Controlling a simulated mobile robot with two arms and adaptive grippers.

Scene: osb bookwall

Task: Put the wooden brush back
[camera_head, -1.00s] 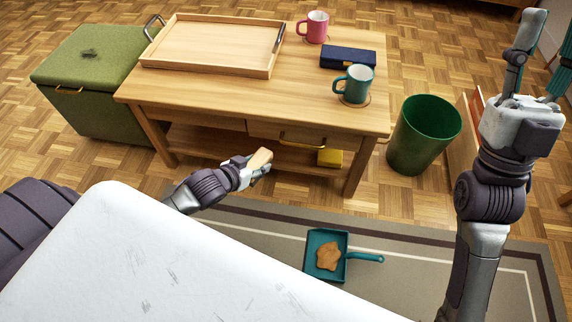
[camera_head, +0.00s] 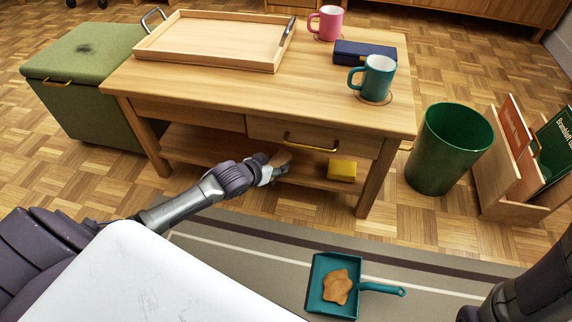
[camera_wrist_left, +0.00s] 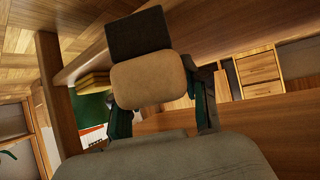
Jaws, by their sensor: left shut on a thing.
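The wooden brush shows in the left wrist view as a tan block (camera_wrist_left: 147,80) with a dark bristle part (camera_wrist_left: 138,33) beyond it. My left gripper (camera_head: 276,172) is shut on the brush, at the front of the table's lower shelf (camera_head: 205,148), below the drawer. In the head view the brush (camera_head: 281,158) is small and partly hidden by the gripper. Whether the brush touches the shelf cannot be told. My right gripper is out of view; only part of my right arm shows at the lower right.
A yellow block (camera_head: 342,170) lies on the lower shelf, right of the gripper. A teal dustpan (camera_head: 318,298) with a brown patch lies on the rug (camera_head: 240,262). A green bin (camera_head: 450,150) stands right of the table (camera_head: 225,95). The drawer handle (camera_head: 311,147) juts out above.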

